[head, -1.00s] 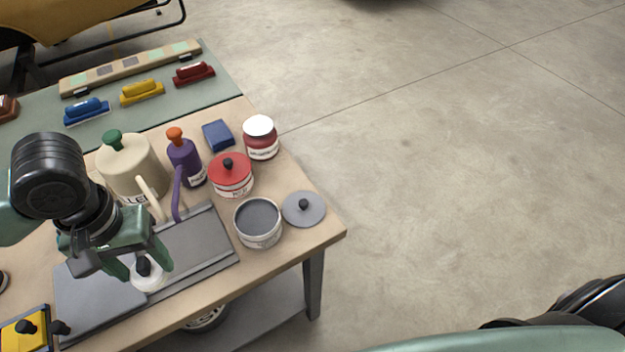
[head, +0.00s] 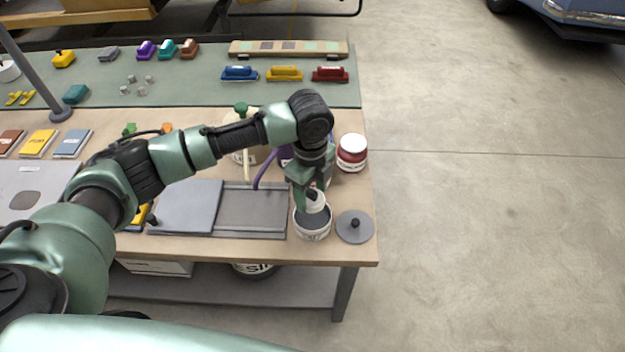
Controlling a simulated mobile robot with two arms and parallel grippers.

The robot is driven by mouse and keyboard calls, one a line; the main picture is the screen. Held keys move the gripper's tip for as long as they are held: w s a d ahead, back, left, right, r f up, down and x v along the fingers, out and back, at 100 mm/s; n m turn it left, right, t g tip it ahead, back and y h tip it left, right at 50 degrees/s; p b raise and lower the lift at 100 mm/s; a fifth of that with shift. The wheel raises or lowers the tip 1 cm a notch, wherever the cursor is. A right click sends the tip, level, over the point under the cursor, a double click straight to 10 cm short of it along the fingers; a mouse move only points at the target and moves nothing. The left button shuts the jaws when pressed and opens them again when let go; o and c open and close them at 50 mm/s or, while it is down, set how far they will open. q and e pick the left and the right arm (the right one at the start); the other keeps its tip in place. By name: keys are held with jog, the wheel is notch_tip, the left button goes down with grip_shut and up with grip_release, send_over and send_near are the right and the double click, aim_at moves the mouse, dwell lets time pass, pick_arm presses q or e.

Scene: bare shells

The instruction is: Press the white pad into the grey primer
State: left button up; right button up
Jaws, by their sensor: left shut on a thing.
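My left gripper (head: 309,193) is shut on the dark knob of the white pad (head: 316,203). It holds the pad at the open tin of grey primer (head: 312,226), over the far part of the tin's mouth. I cannot tell whether the pad touches the primer. Grey primer shows in the near part of the tin. The tin's grey lid (head: 355,227) with a black knob lies on the table to its right. My right gripper is not in view.
A grey tray (head: 250,209) with a flat grey panel (head: 188,206) lies left of the tin. A red jar with a white lid (head: 352,153) stands behind the lid. My left arm hides part of the bottles at the back. The table's right edge is close to the lid.

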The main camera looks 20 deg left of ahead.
pick_arm(q)
jog(key=shift+w+d+f+m, duration=0.15)
jog(key=shift+w+m, duration=0.1)
jog(key=shift+m, duration=0.45)
jog(key=shift+f, duration=0.15)
jog(key=shift+f+b, duration=0.45)
jog(key=shift+b, duration=0.1)
notch_tip(320, 180, down, 4)
jog(key=b, duration=0.4)
jog(key=shift+b, duration=0.35)
jog(key=shift+f+b, duration=0.45)
jog(key=shift+b, duration=0.2)
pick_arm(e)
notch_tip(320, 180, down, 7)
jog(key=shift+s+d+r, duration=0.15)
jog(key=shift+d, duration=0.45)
pick_arm(q)
jog(key=shift+f, duration=0.4)
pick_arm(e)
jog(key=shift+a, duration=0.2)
